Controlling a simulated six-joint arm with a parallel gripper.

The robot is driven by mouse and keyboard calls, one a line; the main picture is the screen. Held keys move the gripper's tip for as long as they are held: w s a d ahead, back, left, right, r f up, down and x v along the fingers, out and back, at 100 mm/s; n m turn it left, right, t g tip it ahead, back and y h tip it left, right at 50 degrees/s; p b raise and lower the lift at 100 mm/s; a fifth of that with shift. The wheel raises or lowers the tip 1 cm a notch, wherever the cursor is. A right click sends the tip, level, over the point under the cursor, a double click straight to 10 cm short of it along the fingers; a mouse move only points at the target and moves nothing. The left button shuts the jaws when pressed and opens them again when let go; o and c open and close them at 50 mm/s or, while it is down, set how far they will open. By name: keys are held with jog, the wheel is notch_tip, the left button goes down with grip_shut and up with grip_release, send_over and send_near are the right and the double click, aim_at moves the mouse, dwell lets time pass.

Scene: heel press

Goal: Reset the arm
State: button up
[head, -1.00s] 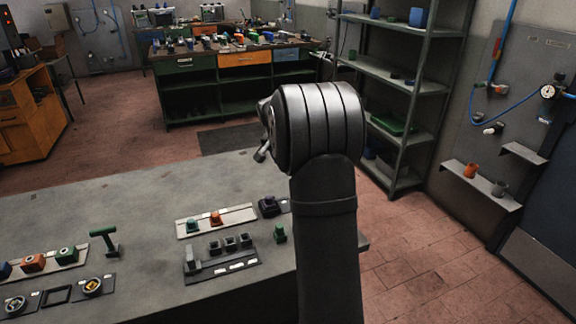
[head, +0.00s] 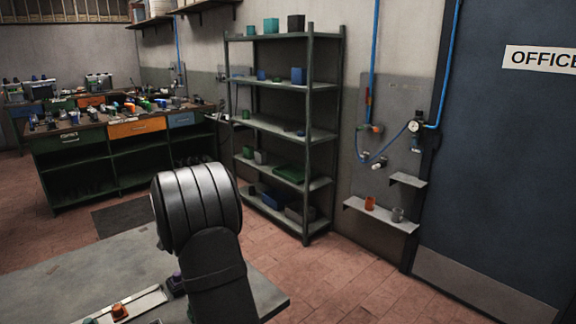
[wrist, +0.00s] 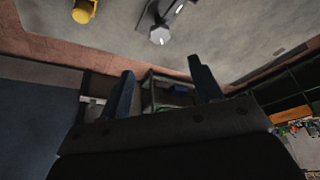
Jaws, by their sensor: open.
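My gripper (wrist: 163,90) shows in the wrist view with its two dark fingers spread apart and nothing between them. It is open and empty. In the head view my arm rises from the bottom over the right end of the grey table (head: 120,262). Its rounded dark joint hides part of the table, and the gripper itself is not visible there. An orange button (head: 119,311) on a pale strip shows at the bottom edge.
A green metal shelf rack (head: 310,135) stands behind the table. A workbench (head: 62,170) with cluttered tools is at the left. A blue office door (head: 500,170) and small wall ledges (head: 382,217) are at the right. The tiled floor (head: 340,275) right of the table is clear.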

jog(key=x, duration=1.2)
jog(key=shift+w+f, duration=0.2)
jog(key=shift+f, duration=0.05)
jog(key=v, duration=1.7)
jog(key=x, duration=1.7)
jog(key=shift+d+f, duration=0.1)
jog(key=shift+f, duration=0.1)
jog(key=shift+r+n, duration=0.25)
jog(key=shift+n, duration=0.45)
jog(key=shift+d+n+y, duration=0.15)
jog(key=shift+n+y, duration=0.75)
jog(key=shift+n, duration=0.9)
jog(key=shift+w+d+n+g+y, duration=0.1)
jog(key=shift+n+g+y, duration=0.2)
jog(key=shift+n, duration=0.55)
jog(key=shift+d+n+g+y, duration=0.1)
jog(key=shift+n+g+y, duration=0.15)
jog(key=shift+n, duration=0.6)
jog(key=n+g+y, duration=0.1)
jog(key=n, duration=0.3)
jog(key=shift+w, duration=0.15)
jog(key=shift+w+n+g+y, duration=0.15)
jog(key=shift+n+g, duration=0.35)
jog(key=shift+n, duration=0.65)
jog(key=shift+n+g+y, duration=0.2)
jog(key=shift+n+g, duration=0.25)
jog(key=shift+n, duration=0.7)
